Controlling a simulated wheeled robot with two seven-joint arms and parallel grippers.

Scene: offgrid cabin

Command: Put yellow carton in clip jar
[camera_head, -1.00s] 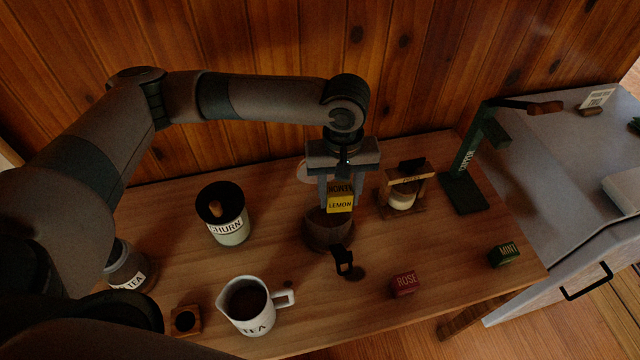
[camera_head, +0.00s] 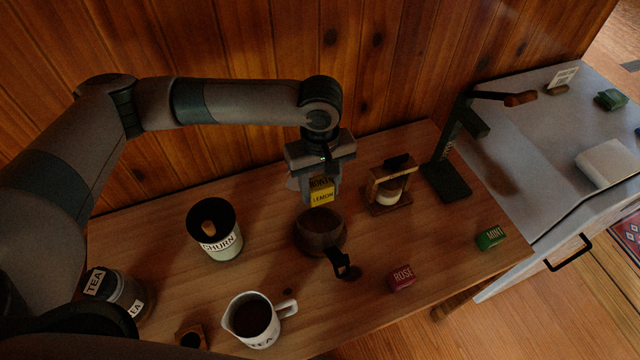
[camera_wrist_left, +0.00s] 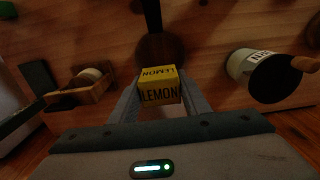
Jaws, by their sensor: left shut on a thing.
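The yellow carton (camera_head: 321,196), marked LEMON, is held between the fingers of my left gripper (camera_head: 320,190). It hangs just behind and above the dark round pot. The left wrist view shows the carton (camera_wrist_left: 160,92) between both fingers (camera_wrist_left: 160,100). A glass jar (camera_head: 132,296) labelled TEA stands at the left of the table, with a TEA-marked lid part (camera_head: 97,281) beside its top. It looks like the clip jar; my arm and body hide part of it. My right gripper is not in view.
The dark pot (camera_head: 318,232) with a black handle stands below the carton. A CHURN canister (camera_head: 222,244), a white TEA pitcher (camera_head: 255,322) and a small wooden block (camera_head: 190,337) stand toward the jar. ROSE (camera_head: 402,278) and MINT (camera_head: 490,238) cartons, a wooden stand (camera_head: 388,190) and a green press (camera_head: 446,180) are right.

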